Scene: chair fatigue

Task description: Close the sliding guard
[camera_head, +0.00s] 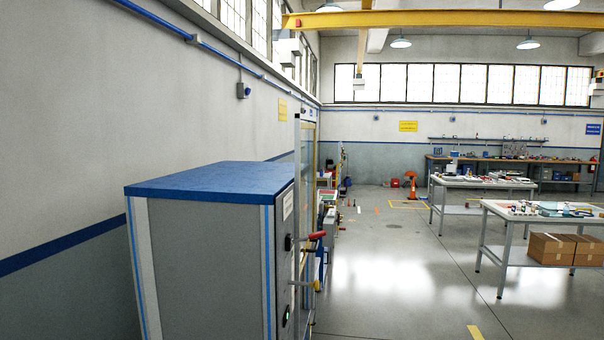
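A tall, narrow framed structure with what looks like a clear panel (309,170) stands just behind the grey cabinet on the left. I see it nearly edge-on. It may carry the sliding guard, but I cannot tell whether the guard is open or closed. The cabinet hides its lower part. My gripper is not in this view.
The grey cabinet with a blue top (215,181) stands close on the left. A red handle (317,236) sticks out from its right face. Work tables (484,243) stand on the right, with cardboard boxes (552,249) below. The middle floor (385,275) is clear.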

